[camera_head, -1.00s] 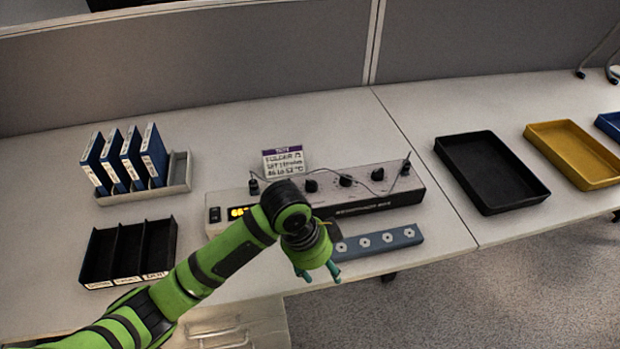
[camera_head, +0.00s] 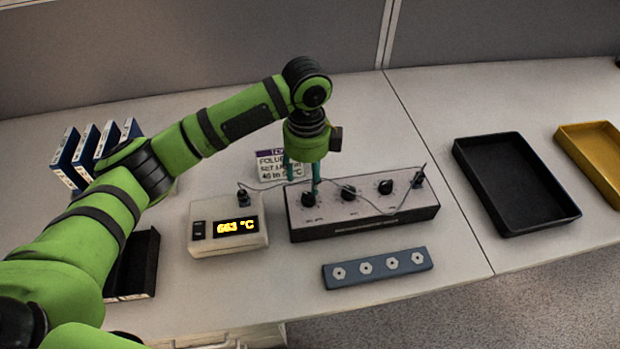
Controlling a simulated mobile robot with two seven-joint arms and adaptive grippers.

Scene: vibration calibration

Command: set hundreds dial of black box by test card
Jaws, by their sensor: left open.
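The black box (camera_head: 350,218) has a pale top with three black dials in a row: a left dial (camera_head: 308,199), a middle dial (camera_head: 348,192) and a right dial (camera_head: 385,187). Their labels are too small to read, so I cannot tell which is hundreds. The test card (camera_head: 268,167) stands behind, its purple-topped text partly hidden by my gripper. My left gripper (camera_head: 303,181) is open and points down at the left dial, its teal fingers just above or beside it; contact is unclear. My right gripper is not in view.
A white meter (camera_head: 229,240) showing about 663 °C stands left of the box, with a thin wire running across the dials. A grey-blue strip with several nuts (camera_head: 378,268) lies in front. A black tray (camera_head: 515,183) and yellow tray (camera_head: 592,150) are right; blue folders (camera_head: 68,160) are left.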

